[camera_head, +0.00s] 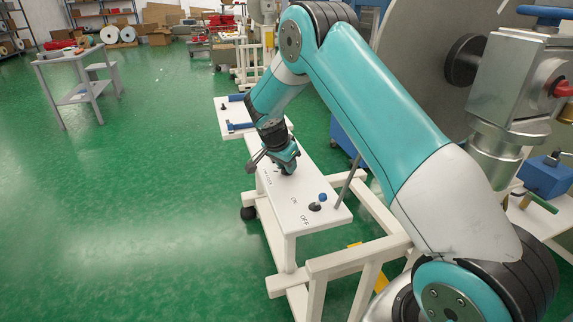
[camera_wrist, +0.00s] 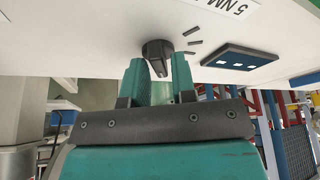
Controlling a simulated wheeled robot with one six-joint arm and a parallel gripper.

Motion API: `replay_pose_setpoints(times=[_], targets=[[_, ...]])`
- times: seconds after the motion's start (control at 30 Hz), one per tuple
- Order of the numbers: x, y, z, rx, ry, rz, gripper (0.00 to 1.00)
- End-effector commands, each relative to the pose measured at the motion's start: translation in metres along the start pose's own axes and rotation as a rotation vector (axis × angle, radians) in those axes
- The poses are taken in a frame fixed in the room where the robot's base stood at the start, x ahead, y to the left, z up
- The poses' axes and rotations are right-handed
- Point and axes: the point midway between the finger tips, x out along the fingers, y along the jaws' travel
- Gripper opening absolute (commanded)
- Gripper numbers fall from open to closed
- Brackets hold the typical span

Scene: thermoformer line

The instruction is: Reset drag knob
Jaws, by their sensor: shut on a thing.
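In the wrist view a dark round knob (camera_wrist: 157,47) with a pointer ridge stands out from a white panel (camera_wrist: 100,35), with short dark tick marks and a "5 NM" label beside it. My gripper (camera_wrist: 159,66) has its two teal fingers on either side of the knob and is shut on it. In the head view my gripper (camera_head: 287,161) reaches down to the middle of the long white panel (camera_head: 281,207). There the knob is mostly hidden by the gripper. The knob's exact pointer setting is hard to tell.
A second dark knob (camera_head: 314,207) and a blue knob (camera_head: 323,197) stand at the panel's near end by ON and OFF marks. A dark blue plate (camera_wrist: 229,57) sits right of the gripped knob. A large grey drum (camera_head: 440,75) stands at right.

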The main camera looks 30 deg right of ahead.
Motion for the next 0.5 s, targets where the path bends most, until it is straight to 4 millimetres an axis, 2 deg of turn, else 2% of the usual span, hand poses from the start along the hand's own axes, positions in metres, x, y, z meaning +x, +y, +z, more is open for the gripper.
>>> replay_pose_setpoints(times=[0.03,0.17,0.2,0.23,0.5], targets=[[0.0054,0.0029,0.0018,-0.002,-0.003,0.009,0.01],[0.0055,0.0030,0.0019,-0.003,-0.003,0.009,0.01],[0.0056,0.0031,0.0019,-0.003,-0.003,0.009,0.32],[0.0056,0.0031,0.0019,-0.003,-0.003,0.009,0.38],[0.0027,0.0013,0.0016,-0.003,-0.001,0.005,0.38]])
